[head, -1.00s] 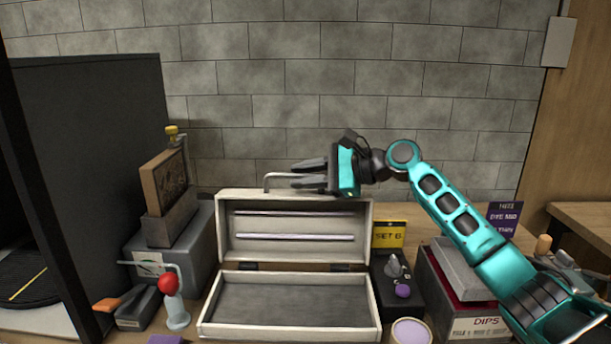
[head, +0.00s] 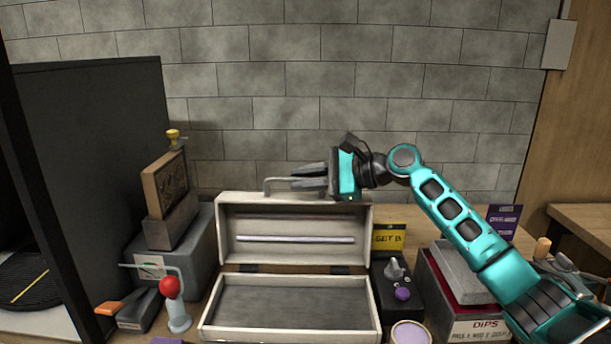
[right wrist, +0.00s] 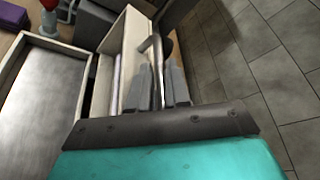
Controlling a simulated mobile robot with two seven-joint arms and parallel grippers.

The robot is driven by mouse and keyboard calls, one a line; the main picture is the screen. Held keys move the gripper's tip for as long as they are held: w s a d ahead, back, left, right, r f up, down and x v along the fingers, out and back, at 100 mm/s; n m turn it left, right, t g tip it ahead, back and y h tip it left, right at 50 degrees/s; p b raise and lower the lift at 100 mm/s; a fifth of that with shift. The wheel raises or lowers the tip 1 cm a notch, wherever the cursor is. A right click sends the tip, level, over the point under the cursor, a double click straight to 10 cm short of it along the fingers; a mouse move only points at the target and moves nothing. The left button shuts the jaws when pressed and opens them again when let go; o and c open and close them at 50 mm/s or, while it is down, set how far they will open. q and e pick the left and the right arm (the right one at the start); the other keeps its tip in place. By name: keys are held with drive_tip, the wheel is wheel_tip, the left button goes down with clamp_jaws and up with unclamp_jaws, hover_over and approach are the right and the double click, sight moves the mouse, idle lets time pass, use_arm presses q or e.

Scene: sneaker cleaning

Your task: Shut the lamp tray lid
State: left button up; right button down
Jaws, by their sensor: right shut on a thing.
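The lamp tray is a cream box with a grey floor (head: 290,299) in the middle of the head view. Its lid (head: 290,222) stands open, upright at the back, with pale tubes across its inside. A metal handle (head: 268,184) is on the lid's top edge. My right gripper (head: 292,176) is at that edge, with its fingers pointing left, shut on the handle. In the right wrist view, the handle bar (right wrist: 163,80) runs between the two fingers (right wrist: 164,84), beside the lid (right wrist: 120,58). My left gripper is not in view.
Left of the tray stand a red-balled fixture (head: 170,287) and a grey block with a framed plate (head: 165,187). Right are a black box with knobs (head: 401,293), a yellow sign (head: 389,236) and a DIPS box (head: 480,328). The tray floor is clear.

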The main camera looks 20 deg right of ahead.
use_arm(q)
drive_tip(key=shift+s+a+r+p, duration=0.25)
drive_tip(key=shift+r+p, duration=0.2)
drive_tip(key=shift+p, duration=0.2)
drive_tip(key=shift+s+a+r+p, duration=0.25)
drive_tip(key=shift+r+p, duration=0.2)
drive_tip(key=shift+p, duration=0.15)
use_arm(e)
drive_tip(key=s+a+n+t, duration=0.2)
drive_tip(key=s+a+n, duration=0.2)
drive_tip(key=s, duration=0.6)
drive_tip(key=shift+a+f, duration=0.35)
drive_tip(key=shift+f, duration=0.05)
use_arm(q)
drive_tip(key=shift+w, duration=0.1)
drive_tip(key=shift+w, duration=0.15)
use_arm(e)
drive_tip(key=c, duration=1.4)
unclamp_jaws()
drive_tip(key=shift+c, duration=0.2)
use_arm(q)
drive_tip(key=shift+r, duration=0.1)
use_arm(e)
drive_tip(key=shift+d, duration=0.1)
